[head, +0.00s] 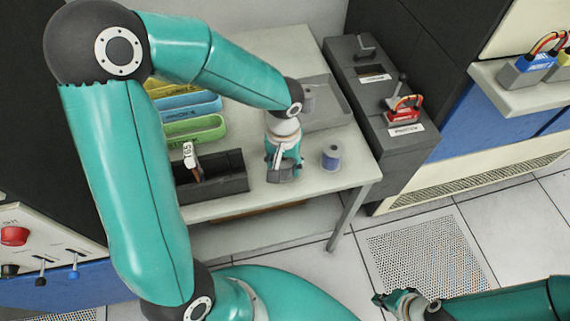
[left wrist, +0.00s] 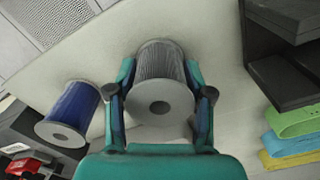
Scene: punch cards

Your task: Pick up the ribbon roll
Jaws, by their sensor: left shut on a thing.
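My left gripper (head: 283,172) is shut on a grey ribbon roll (left wrist: 161,92), with one finger on each side of it in the left wrist view. In the head view that roll is mostly hidden by the gripper, over the front part of the table. I cannot tell whether it touches the tabletop. A second roll, blue with pale ends (head: 331,157), stands to the right of the gripper; it also shows in the left wrist view (left wrist: 70,112). My right gripper (head: 400,302) is at the bottom right, away from the table; its fingers are unclear.
A dark open box (head: 225,186) is left of the gripper on the table (head: 335,183). Green (head: 195,131), blue (head: 190,106) and yellow trays lie behind it. A grey tray (head: 330,118) lies at the back right. A dark cabinet (head: 395,142) stands to the right.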

